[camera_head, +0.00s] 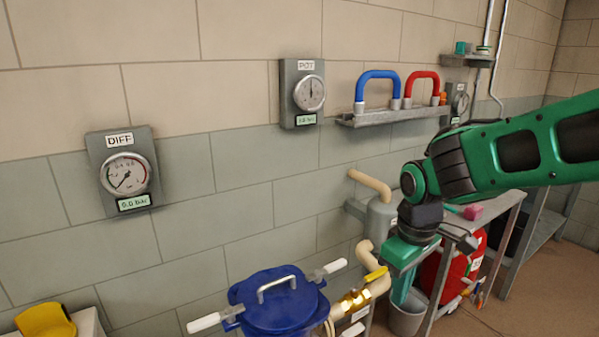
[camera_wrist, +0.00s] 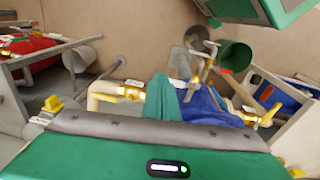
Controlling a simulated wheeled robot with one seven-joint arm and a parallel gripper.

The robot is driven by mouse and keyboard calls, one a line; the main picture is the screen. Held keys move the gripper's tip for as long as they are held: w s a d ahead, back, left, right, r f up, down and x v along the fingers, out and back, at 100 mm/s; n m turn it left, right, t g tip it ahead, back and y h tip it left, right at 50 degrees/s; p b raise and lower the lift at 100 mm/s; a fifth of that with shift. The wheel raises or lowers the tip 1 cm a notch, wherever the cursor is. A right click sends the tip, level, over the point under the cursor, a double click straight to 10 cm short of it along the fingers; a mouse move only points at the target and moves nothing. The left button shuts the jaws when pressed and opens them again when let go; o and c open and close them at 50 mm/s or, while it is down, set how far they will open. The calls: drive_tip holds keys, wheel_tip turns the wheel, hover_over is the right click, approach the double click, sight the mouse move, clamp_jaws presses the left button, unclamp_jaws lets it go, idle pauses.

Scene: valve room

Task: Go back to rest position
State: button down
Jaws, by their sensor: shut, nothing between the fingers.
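My arm reaches in from the right in the head view, and my gripper (camera_head: 401,292) points down beside the pipework, to the right of the blue pot. Its teal fingers look closed together with nothing between them. In the wrist view the closed fingers (camera_wrist: 164,98) stand in front of pale pipe and the blue pot (camera_wrist: 207,106). The tips show no clear contact with anything, but the gap to the things behind is hard to judge.
The blue lidded pot (camera_head: 273,301) and a brass valve (camera_head: 354,300) stand left of my gripper. A grey bucket (camera_head: 406,318) is below it. A red tank (camera_head: 437,275) and a table are at right. Wall gauges (camera_head: 123,174) and a handle shelf (camera_head: 395,116) are behind.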

drive_tip(key=s+d+m+g, duration=0.1)
drive_tip(key=s+d+m, duration=1.2)
drive_tip(key=s+d, duration=0.6)
drive_tip(key=shift+s+d+r+m, duration=0.2)
drive_tip(key=shift+d+r+m, duration=0.15)
drive_tip(key=shift+d, duration=0.4)
drive_tip(key=shift+w, duration=0.15)
drive_tip(key=shift+w+f, duration=0.25)
drive_tip(key=shift+w, duration=0.25)
